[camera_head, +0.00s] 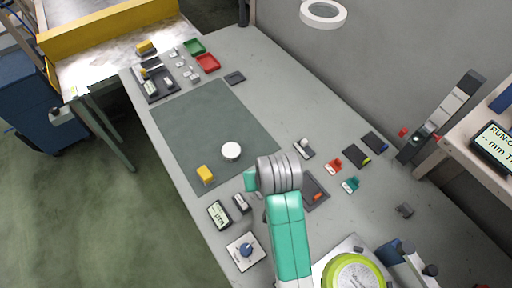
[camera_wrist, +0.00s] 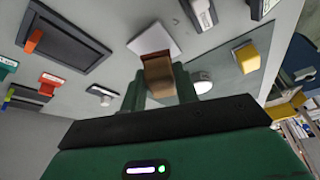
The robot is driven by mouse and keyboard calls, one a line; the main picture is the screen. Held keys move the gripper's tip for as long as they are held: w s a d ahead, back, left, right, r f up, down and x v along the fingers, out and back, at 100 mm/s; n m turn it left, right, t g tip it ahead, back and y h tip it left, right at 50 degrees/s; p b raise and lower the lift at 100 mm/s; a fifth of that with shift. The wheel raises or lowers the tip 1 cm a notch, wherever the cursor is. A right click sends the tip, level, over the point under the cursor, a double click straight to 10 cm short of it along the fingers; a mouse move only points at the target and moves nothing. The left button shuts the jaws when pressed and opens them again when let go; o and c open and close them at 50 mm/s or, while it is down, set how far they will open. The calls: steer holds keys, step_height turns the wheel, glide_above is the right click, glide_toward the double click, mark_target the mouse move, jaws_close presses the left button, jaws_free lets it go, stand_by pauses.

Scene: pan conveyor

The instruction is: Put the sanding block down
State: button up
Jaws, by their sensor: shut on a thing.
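My gripper (camera_wrist: 160,88) is shut on a brown block, the sanding block (camera_wrist: 157,68), which sits between its two green fingers in the wrist view. A pale square pad (camera_wrist: 146,38) shows just beyond the block; I cannot tell whether they touch. In the head view my gripper (camera_head: 251,180) is over the bench, mostly behind my wrist, and the block is hidden there.
A dark green mat (camera_head: 205,125) carries a yellow block (camera_head: 205,174) and a white round puck (camera_head: 231,151). A dark tray (camera_wrist: 88,45) with an orange piece is beside my gripper. A meter (camera_head: 218,214) stands near the bench's left edge. The mat's middle is clear.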

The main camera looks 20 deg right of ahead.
steer(key=b, duration=0.5)
glide_above(256, 143)
steer(key=s, duration=0.1)
steer(key=shift+a+f, duration=0.1)
steer(key=shift+f, duration=0.55)
step_height(256, 143, down, 4)
steer(key=shift+s+r+b, duration=0.15)
steer(key=shift+b, duration=0.95)
steer(key=shift+r, duration=0.1)
steer(key=o, duration=1)
steer(key=p+v, duration=0.4)
steer(key=v, duration=0.8)
steer(key=shift+p, duration=0.3)
